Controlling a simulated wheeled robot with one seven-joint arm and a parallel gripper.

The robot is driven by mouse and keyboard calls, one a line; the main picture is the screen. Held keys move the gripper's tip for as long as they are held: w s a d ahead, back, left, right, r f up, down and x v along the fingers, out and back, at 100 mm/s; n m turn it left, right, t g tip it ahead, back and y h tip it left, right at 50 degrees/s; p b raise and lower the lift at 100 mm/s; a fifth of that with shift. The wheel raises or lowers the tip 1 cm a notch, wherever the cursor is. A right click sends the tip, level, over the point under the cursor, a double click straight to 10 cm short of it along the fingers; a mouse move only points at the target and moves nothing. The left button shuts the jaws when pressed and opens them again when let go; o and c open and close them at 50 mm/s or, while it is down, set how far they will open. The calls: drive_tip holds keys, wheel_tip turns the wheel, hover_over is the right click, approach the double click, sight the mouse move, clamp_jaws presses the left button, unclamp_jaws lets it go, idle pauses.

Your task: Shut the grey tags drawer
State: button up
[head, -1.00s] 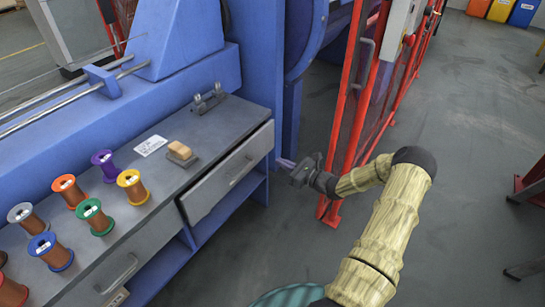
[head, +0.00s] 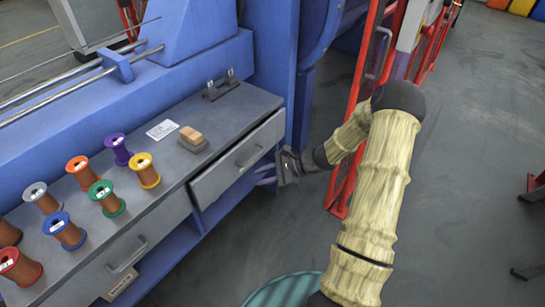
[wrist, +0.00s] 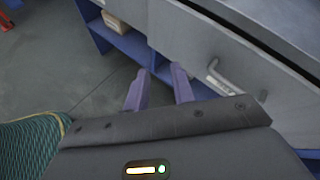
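A grey drawer (head: 240,158) under the right part of the bench stands partly pulled out, with a bar handle (head: 250,157) on its front. In the wrist view, the drawer front (wrist: 200,45) fills the upper right, with its handle (wrist: 226,82) and a dark gap along its top edge. I cannot read a tags label on it. My gripper (head: 268,174) is just beyond the drawer's right end, low beside the front. In the wrist view my gripper (wrist: 160,85) has two purple fingers apart, nothing between them, left of the handle.
A second grey drawer (head: 125,250) is at the left. Several wire spools, a label card (head: 162,130) and a tan block (head: 191,135) are on the bench top (head: 225,115). A red fence frame (head: 350,150) stands close to my arm.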

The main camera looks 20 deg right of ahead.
drive_tip(key=s+a+r+n+g+h, duration=0.1)
drive_tip(key=s+a+r+n+h, duration=0.1)
drive_tip(key=s+r+n+h, duration=0.3)
drive_tip(key=s+a+r+n+g+h, duration=0.1)
drive_tip(key=s+r+n+h, duration=0.5)
drive_tip(key=s+n, duration=0.7)
wheel_tip(320, 180, up, 2)
drive_tip(key=shift+s+a+r+n, duration=0.2)
drive_tip(key=shift+a+n, duration=0.2)
drive_tip(key=shift+a, duration=0.25)
